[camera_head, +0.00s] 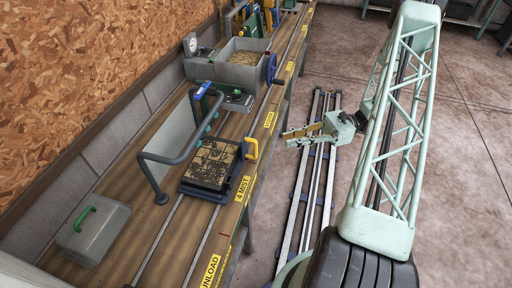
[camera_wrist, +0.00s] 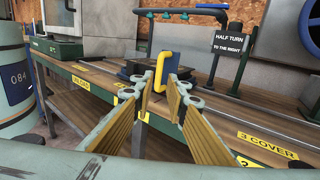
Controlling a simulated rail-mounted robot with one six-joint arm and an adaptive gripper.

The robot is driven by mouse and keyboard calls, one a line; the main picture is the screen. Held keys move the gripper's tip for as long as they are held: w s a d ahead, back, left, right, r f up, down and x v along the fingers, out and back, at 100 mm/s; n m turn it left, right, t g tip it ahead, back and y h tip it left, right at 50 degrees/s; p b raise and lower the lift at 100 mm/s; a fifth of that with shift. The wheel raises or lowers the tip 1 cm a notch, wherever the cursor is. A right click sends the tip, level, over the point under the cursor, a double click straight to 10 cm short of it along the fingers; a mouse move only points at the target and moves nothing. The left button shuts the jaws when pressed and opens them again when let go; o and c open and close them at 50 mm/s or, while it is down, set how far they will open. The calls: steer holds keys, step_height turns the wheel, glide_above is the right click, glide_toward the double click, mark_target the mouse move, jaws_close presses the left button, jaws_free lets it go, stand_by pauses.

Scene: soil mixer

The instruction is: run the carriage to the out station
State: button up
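The carriage (camera_head: 187,187), a dark flat carrier with a brown, patchy soil tray on top, sits on the bench rails beside the yellow "4 MIST" label (camera_head: 242,188). Its upright yellow handle (camera_head: 251,148) is on the side facing my arm. No label reading "out" is legible; an "UNLOAD" label (camera_head: 210,270) lies nearer the camera along the bench edge. My gripper (camera_head: 286,138) is off the bench's right side, pointing toward the handle, apart from it. In the wrist view my gripper (camera_wrist: 165,88) has its fingers spread and empty, with the yellow handle (camera_wrist: 155,58) ahead between the tips.
A blue-grey pipe frame (camera_head: 182,160) arches by the carriage. A grey box with a green handle (camera_head: 92,230) stands at the bench's near left. A soil hopper (camera_head: 240,62) with a blue wheel (camera_head: 271,68) is farther up. Floor rails (camera_head: 308,190) run alongside.

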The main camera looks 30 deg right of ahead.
mark_target(255, 156)
steer(key=shift+a, duration=0.1)
steer(key=shift+x, duration=6.8)
jaws_close()
steer(key=shift+s+a, duration=0.15)
